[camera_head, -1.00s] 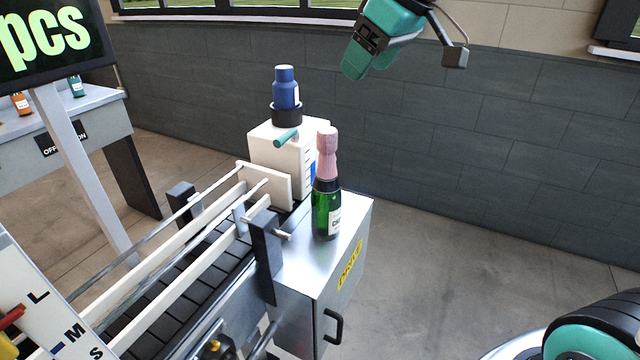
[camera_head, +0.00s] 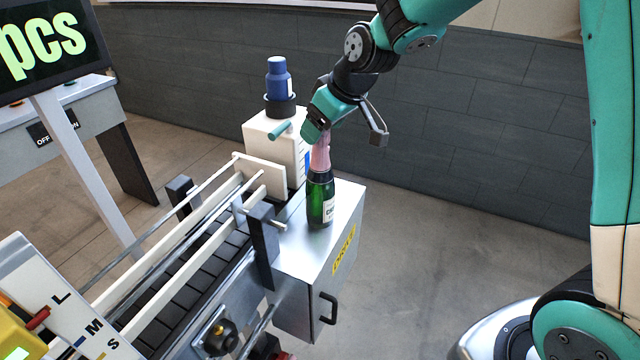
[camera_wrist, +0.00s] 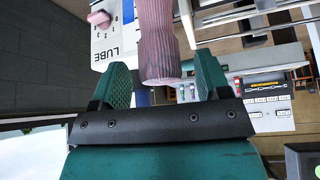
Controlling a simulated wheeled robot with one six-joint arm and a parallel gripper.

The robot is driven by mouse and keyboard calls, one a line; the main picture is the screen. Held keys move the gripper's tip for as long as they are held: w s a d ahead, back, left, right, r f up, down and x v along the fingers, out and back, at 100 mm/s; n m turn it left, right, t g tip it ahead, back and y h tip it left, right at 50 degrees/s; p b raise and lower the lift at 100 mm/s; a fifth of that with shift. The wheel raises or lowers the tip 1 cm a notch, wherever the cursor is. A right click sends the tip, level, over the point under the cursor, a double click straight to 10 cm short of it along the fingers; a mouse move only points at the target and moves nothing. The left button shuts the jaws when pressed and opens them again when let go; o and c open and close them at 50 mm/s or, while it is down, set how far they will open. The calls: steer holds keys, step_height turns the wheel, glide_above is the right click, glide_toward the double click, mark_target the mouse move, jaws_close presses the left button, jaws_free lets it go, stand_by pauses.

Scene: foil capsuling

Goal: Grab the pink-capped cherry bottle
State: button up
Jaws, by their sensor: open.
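The green bottle (camera_head: 320,205) with a tall pink foil cap (camera_head: 320,155) stands upright on the metal cabinet (camera_head: 290,258) at the end of the conveyor. My gripper (camera_head: 316,132) is at the top of the pink cap in the head view and partly hides its tip. In the wrist view my gripper's (camera_wrist: 163,78) two green fingers are spread apart, with the end of the pink cap (camera_wrist: 158,42) showing between them. Gaps show beside the cap, and I cannot see either finger touching it. The bottle's green body is not visible in the wrist view.

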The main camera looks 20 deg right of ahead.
steer(key=shift+w+a+f, duration=0.2)
steer(key=shift+w+f, duration=0.05)
steer(key=shift+f, duration=0.25)
jaws_close()
steer(key=shift+r, duration=0.1)
